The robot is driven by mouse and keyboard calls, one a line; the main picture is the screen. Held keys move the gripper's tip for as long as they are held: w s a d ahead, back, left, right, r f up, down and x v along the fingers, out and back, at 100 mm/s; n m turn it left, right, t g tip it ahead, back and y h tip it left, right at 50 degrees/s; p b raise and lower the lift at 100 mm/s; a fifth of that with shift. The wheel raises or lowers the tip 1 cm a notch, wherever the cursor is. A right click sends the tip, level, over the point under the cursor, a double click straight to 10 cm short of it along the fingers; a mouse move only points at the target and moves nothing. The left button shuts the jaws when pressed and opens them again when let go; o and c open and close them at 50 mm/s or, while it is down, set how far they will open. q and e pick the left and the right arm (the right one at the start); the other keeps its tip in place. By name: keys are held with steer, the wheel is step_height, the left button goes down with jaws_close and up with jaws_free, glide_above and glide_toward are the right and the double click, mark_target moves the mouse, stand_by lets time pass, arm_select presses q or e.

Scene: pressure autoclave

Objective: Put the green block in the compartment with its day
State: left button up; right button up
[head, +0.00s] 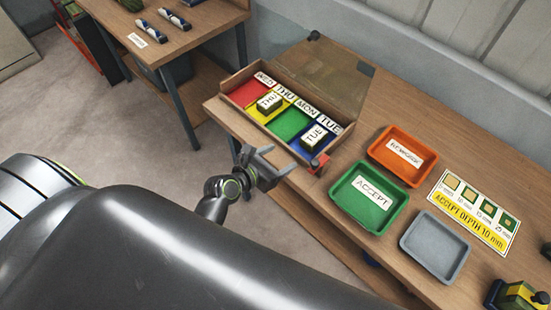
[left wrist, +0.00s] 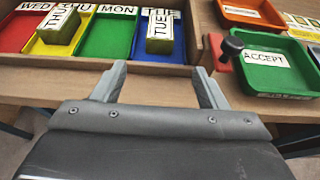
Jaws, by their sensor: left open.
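A wooden tray (left wrist: 150,70) has four coloured compartments: red (head: 248,93) by WED, yellow (head: 282,107) by THU, green (head: 288,124) by MON and blue (head: 325,150) by TUE. A block labelled THU (head: 270,102) sits in the yellow compartment; its sides look olive-green in the left wrist view (left wrist: 62,35). A block labelled TUE (head: 314,137) stands in the blue compartment, with similar olive sides in the left wrist view (left wrist: 159,46). I cannot tell surely which is the green block. My left gripper (head: 277,160) is open and empty, in front of the tray's near edge. My right gripper is out of view.
A red piece with a dark knob (left wrist: 232,46) stands beside the tray's right end. Right of it are a green ACCEPT tray (head: 337,201), an orange tray (head: 382,151), a grey tray (head: 435,270) and a depth chart (head: 473,213). A hinged brown board (head: 325,72) lies behind.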

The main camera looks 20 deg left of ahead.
arm_select(q)
steer(key=shift+s+a+r, duration=0.1)
steer(key=shift+s+r, duration=0.1)
steer(key=shift+s, duration=0.2)
steer(key=shift+f, duration=0.15)
steer(key=s+a+f+m+g+y, duration=0.15)
steer(key=s+f+m, duration=0.25)
steer(key=f, duration=0.4)
steer(key=s+a+f+m+g+y, duration=0.1)
steer(key=s+a+f+m+g, duration=0.15)
steer(key=f+m, duration=0.4)
steer(key=s+a+f+m+g+y, duration=0.1)
steer(key=s+a+f+m, duration=0.3)
steer(key=f, duration=0.6)
steer(key=s+a+f+m+g, duration=0.1)
steer(key=s+f+m, duration=0.3)
steer(key=s, duration=0.4)
steer(key=s+a+f+m+g+y, duration=0.1)
steer(key=s+f+m+g, duration=0.2)
steer(key=s+f+m, duration=0.2)
steer(key=s+a+f+m+g+y, duration=0.1)
steer(key=s+f+m, duration=0.4)
steer(key=s, duration=0.8)
steer(key=a+m+g, duration=0.1)
steer(key=m, duration=0.2)
steer(key=shift+s, duration=0.15)
